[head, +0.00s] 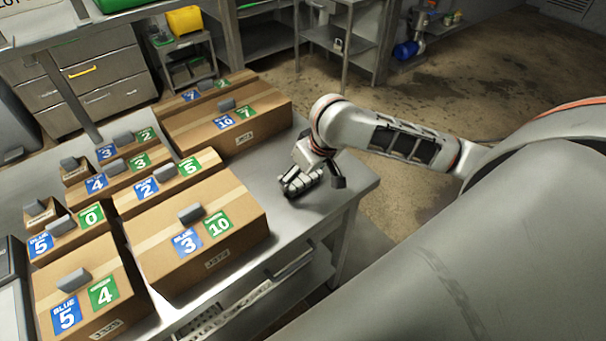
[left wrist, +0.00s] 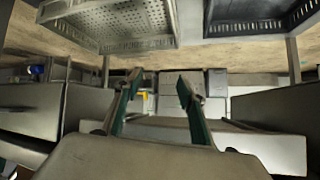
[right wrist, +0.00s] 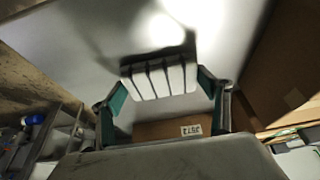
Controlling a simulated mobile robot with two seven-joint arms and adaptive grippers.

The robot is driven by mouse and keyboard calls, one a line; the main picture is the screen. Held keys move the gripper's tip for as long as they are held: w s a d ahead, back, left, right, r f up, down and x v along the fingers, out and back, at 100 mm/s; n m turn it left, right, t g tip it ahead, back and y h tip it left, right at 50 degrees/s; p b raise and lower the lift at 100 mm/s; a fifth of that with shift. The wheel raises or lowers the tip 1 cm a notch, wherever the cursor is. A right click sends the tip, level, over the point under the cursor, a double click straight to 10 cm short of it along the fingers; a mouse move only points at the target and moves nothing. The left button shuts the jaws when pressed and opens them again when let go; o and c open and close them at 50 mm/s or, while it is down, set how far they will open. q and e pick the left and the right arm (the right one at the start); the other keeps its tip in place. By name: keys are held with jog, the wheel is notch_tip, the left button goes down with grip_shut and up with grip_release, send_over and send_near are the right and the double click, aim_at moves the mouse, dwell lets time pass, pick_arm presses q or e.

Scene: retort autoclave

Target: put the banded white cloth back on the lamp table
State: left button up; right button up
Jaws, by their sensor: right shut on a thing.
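The banded white cloth (right wrist: 160,78) is a small white block with dark bands. It sits between the fingertips of my right gripper (right wrist: 163,82), which is shut on it. In the head view the cloth (head: 299,181) is at the right end of a steel table (head: 335,188), low over the top; I cannot tell whether it touches. My left gripper (left wrist: 158,84) shows only in the left wrist view, open with nothing between its fingers. No lamp is in view, so I cannot tell which table is the lamp table.
Several cardboard boxes with blue and green number labels fill the steel table, the nearest one (head: 165,265) left of my right gripper. A steel shelf unit (head: 345,40) stands behind. A yellow bin (head: 185,20) sits at the back. The floor (head: 480,85) beyond the table is open.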

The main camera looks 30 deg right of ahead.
jog(key=shift+f, duration=0.25)
jog(key=o, duration=1.2)
jog(key=v, duration=1.2)
jog(key=shift+r, duration=0.2)
